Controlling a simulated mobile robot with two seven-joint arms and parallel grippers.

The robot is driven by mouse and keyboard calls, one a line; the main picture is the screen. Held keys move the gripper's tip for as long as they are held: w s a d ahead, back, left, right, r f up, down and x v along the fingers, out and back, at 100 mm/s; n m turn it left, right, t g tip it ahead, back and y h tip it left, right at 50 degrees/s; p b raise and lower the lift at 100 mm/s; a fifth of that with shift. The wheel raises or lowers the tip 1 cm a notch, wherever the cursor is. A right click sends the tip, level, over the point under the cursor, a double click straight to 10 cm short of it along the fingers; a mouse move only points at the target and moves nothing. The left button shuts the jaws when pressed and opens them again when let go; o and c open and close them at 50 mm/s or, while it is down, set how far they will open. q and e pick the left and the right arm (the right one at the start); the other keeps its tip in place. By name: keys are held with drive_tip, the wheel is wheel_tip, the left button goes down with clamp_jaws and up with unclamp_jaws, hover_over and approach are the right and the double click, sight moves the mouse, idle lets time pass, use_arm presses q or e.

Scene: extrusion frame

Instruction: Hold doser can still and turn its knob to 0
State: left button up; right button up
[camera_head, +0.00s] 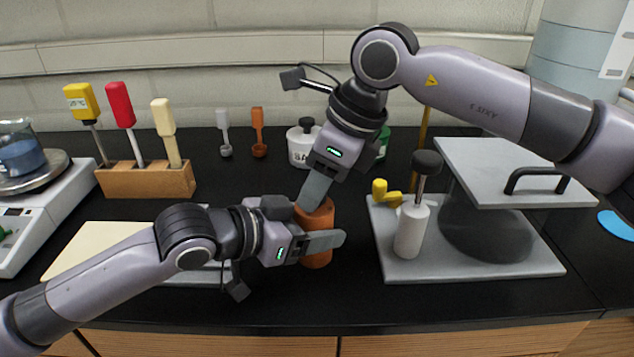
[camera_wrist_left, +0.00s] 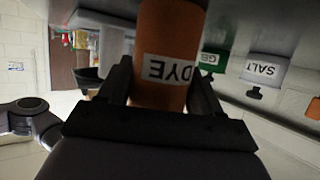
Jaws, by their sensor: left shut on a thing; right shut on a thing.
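The doser can is an orange cylinder (camera_head: 317,259) standing on the black bench in the middle of the head view. It also fills the top middle of the left wrist view (camera_wrist_left: 166,35), upside down, with a white "DYE" label. My left gripper (camera_head: 318,232) is shut around the can's body from the left; its fingers (camera_wrist_left: 163,92) lie on either side of the can. My right gripper (camera_head: 312,196) comes down from above and is shut at the can's top. The knob and its markings are hidden by the right gripper, so its setting cannot be read.
A grey press (camera_head: 480,265) with a white bottle (camera_head: 411,230) stands close on the right. A wooden rack (camera_head: 146,181) with spatulas and a balance (camera_head: 45,215) are on the left. A white SALT can (camera_head: 301,150) and two scoops are behind. The bench front is clear.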

drive_tip(key=n+g, duration=0.2)
drive_tip(key=n, duration=0.3)
drive_tip(key=shift+w+n, duration=0.15)
drive_tip(key=shift+n, duration=0.15)
use_arm(q)
drive_tip(key=shift+f, duration=0.1)
use_arm(e)
drive_tip(key=n+g, duration=0.1)
drive_tip(key=n, duration=0.1)
drive_tip(key=n+g, duration=0.1)
drive_tip(key=n, duration=0.2)
drive_tip(key=shift+w+h, duration=0.1)
drive_tip(key=shift+h, duration=0.2)
drive_tip(key=shift+n, duration=0.3)
drive_tip(key=o, duration=0.8)
drive_tip(key=v, duration=1.2)
